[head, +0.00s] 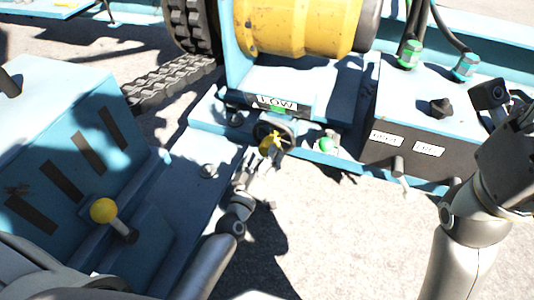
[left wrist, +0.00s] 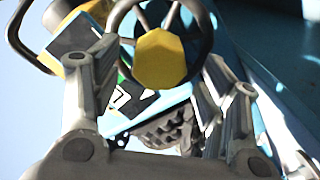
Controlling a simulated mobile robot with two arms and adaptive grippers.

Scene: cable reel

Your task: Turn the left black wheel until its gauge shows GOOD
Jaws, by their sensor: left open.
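The black wheel (head: 259,131) with a yellow hub (head: 271,143) sits on the front of the blue reel frame. The gauge sign (head: 277,103) above it reads LOW, with a little green below the lettering. My left gripper (head: 262,162) is open, just in front of the wheel. In the left wrist view, the wheel's dark rim (left wrist: 207,28) and yellow hub (left wrist: 160,58) show between and beyond the spread fingers of my left gripper (left wrist: 155,75). I cannot tell whether a finger touches the rim. My right arm is at the right edge; its jaw state is unclear.
A yellow drum (head: 297,27) stands above the gauge. A green-centred fitting (head: 326,145) lies right of the wheel. A blue-topped box (head: 430,110) with cables and labels stands at right. A blue console (head: 70,135) with a yellow-knobbed lever (head: 104,210) is at left.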

